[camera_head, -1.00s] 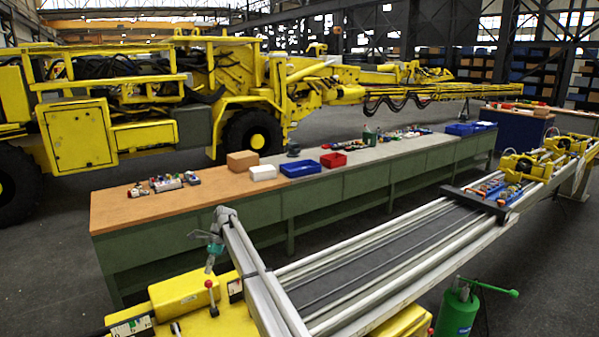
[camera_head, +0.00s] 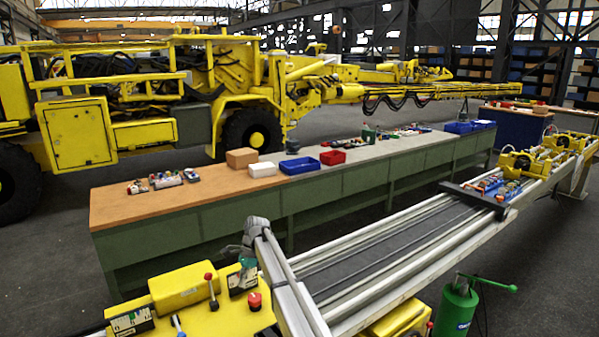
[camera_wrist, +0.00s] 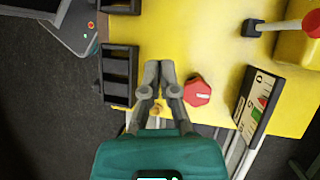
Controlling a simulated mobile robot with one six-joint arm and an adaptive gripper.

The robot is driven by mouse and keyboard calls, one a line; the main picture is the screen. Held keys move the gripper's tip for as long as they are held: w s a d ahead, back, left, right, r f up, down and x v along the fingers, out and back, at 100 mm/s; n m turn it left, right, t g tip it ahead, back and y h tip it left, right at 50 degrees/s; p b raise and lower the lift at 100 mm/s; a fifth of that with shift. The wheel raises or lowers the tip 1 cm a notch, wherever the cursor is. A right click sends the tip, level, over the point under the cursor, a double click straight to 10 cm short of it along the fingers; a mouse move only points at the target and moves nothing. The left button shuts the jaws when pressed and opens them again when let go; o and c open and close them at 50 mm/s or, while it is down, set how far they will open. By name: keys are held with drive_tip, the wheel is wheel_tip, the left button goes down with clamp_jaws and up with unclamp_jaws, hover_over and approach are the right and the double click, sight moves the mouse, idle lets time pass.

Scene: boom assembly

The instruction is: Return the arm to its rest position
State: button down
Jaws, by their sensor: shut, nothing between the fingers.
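My gripper (camera_wrist: 158,68) is shut and empty in the wrist view. Its grey fingers meet above the yellow control panel (camera_wrist: 220,35), just left of a red knob (camera_wrist: 198,91). Its teal body fills the bottom middle. In the head view my gripper (camera_head: 246,266) hangs small and partly unclear below my wrist, over the back of the yellow panel (camera_head: 225,318). My arm's long grey link runs from there to the bottom edge. The red knob (camera_head: 254,301) shows close to that link. I cannot tell the fingertips' exact height above the panel.
A red-topped lever (camera_head: 209,280) stands on the panel. A long rail boom (camera_head: 400,243) lies to the right, with a green cylinder (camera_head: 457,308) in front. A green workbench (camera_head: 240,207) with bins and parts stands behind. Dark floor lies between bench and panel.

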drive_tip(key=s+d+f+n+t+h+b, duration=0.1)
drive_tip(key=s+d+f+n+b, duration=0.1)
drive_tip(key=s+d, duration=0.7)
drive_tip(key=s+d+f+n+t+h+b, duration=0.1)
drive_tip(key=s+d+f+n+t+b, duration=0.1)
drive_tip(key=s+d, duration=0.8)
drive_tip(key=s+d+f+n+t+h+b, duration=0.1)
drive_tip(key=s+d+f+n+b, duration=0.3)
drive_tip(key=s+d, duration=0.5)
drive_tip(key=d+f+n+t, duration=0.1)
drive_tip(key=d+f+n, duration=0.1)
drive_tip(key=d, duration=0.6)
drive_tip(key=shift+s+d+f, duration=0.2)
drive_tip(key=shift+s+f, duration=0.15)
drive_tip(key=shift+s, duration=0.1)
